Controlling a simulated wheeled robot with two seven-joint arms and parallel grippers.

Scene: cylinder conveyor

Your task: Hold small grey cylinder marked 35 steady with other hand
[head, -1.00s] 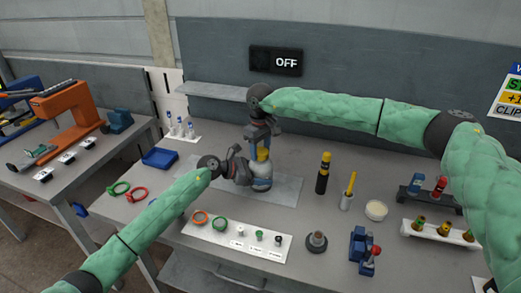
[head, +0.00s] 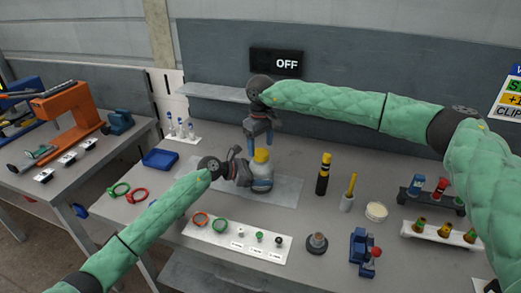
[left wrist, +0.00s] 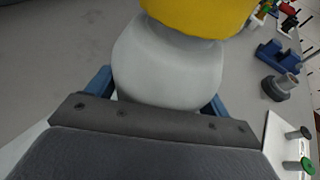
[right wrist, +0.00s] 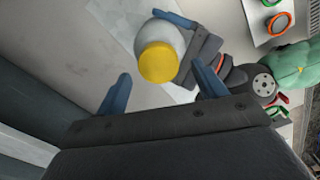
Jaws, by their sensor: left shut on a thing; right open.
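The small grey cylinder (head: 262,181) has a yellow cap (head: 261,155) and stands upright over the pale mat on the table. It fills the left wrist view (left wrist: 168,68), between the blue fingers. No marking is readable. My left gripper (head: 254,178) is shut on its body from the left. My right gripper (head: 262,138) is open and empty above the cap, pointing down. In the right wrist view the cylinder (right wrist: 166,38) and its cap show beyond the open blue fingers, clear of them.
Right of the cylinder stand a black-and-yellow bottle (head: 323,175) and a grey holder with a yellow handle (head: 348,195). A white strip (head: 240,240) with rings and small parts lies in front. A blue tray (head: 160,159) sits left. The mat (head: 287,190) has bare room right of the cylinder.

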